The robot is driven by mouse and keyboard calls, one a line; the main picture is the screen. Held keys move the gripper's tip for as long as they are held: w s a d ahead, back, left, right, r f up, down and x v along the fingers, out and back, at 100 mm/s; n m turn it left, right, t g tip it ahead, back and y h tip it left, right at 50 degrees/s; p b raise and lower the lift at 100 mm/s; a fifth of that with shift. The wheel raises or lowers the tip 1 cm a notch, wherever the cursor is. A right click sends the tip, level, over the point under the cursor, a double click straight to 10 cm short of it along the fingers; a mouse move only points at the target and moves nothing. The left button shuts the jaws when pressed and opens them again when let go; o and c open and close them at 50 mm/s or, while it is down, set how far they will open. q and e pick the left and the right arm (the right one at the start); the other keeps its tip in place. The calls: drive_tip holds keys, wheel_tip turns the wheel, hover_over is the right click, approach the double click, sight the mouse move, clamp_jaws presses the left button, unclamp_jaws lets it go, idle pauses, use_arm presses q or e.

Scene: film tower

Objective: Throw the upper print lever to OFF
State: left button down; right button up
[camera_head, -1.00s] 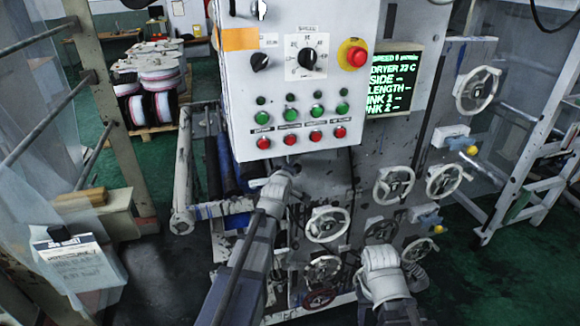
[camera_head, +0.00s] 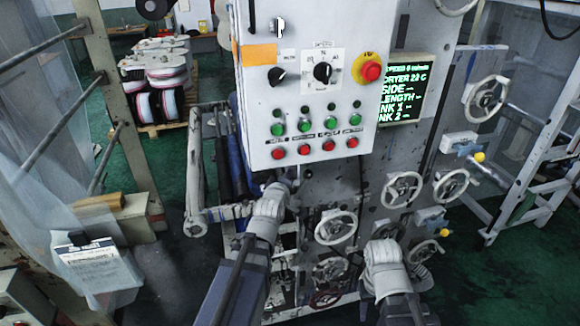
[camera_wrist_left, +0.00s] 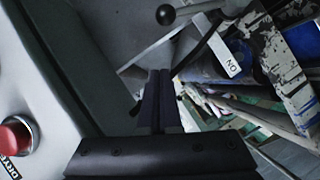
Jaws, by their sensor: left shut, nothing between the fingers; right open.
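Two yellow-knobbed levers, an upper one (camera_head: 479,157) and a lower one (camera_head: 444,232), stand on the machine's right side. I cannot tell which lever is the upper print lever. My right gripper (camera_head: 418,268) is open, below the handwheels, partly hidden.
The control box (camera_head: 262,110) with buttons overhangs my left gripper. Several handwheels (camera_head: 403,189) project from the machine face. A plastic-draped frame (camera_head: 60,110) stands at the left, a white frame (camera_head: 520,190) at the right.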

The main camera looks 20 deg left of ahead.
use_arm(q)
drive_tip(key=shift+v, duration=0.8)
drive_tip(key=s+d+f+m+g+h+b, duration=0.1)
drive_tip(key=s+d+f+m+g+b, duration=0.35)
drive_tip(key=d+f, duration=0.4)
drive_tip(key=s+d+f+m+g+h+b, duration=0.1)
drive_tip(key=s+d+f+m+g+b, duration=0.3)
drive_tip(key=f, duration=0.8)
drive_tip(key=s+d+f+m+g+b, duration=0.1)
drive_tip(key=s+d+f+m+g, duration=0.1)
drive_tip(key=s, duration=0.3)
drive_tip(key=s+d+f+m+g, duration=0.2)
drive_tip(key=s+m, duration=0.2)
drive_tip(key=s, duration=0.1)
drive_tip(key=s+d+f+m+g+y+b, duration=0.1)
drive_tip(key=s+d+f+m+g, duration=0.1)
drive_tip(key=s, duration=0.3)
drive_tip(key=shift+s+d+f+m+g+b, duration=0.35)
drive_tip(key=shift+f+m, duration=0.25)
drive_tip(key=shift+m, duration=0.15)
